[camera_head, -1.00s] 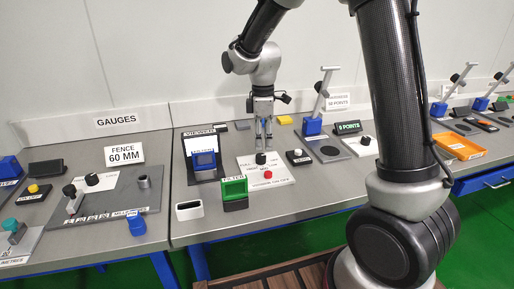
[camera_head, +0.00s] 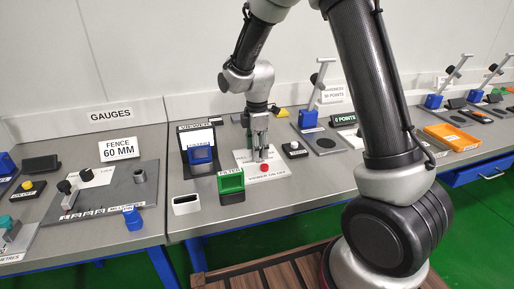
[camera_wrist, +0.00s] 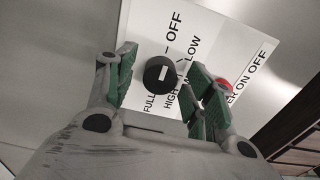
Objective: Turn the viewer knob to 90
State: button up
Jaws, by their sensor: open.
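The viewer knob (camera_wrist: 152,72) is a round black knob with a white mark, on a white label plate (camera_head: 244,155) in front of the viewer stand (camera_head: 197,144). In the wrist view the plate carries the words OFF, LOW, HIGH and FULL around the knob. My gripper (camera_wrist: 162,68) is open, with green-padded fingers on either side of the knob and gaps visible between them and it. In the head view my gripper (camera_head: 260,156) points down over the plate and hides the knob.
A red button (camera_head: 264,168) sits on the plate close to my gripper; it also shows beside the right finger in the wrist view (camera_wrist: 227,84). A green-framed filter block (camera_head: 231,182) and a white-rimmed box (camera_head: 186,204) stand to the left. A small black-button box (camera_head: 294,149) is to the right.

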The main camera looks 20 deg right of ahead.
jog(key=c, duration=1)
jog(key=shift+c, duration=0.2)
jog(key=shift+m, duration=0.3)
jog(key=m, duration=0.3)
jog(key=shift+m, duration=0.4)
jog(key=m, duration=1.3)
jog(key=shift+m, duration=0.3)
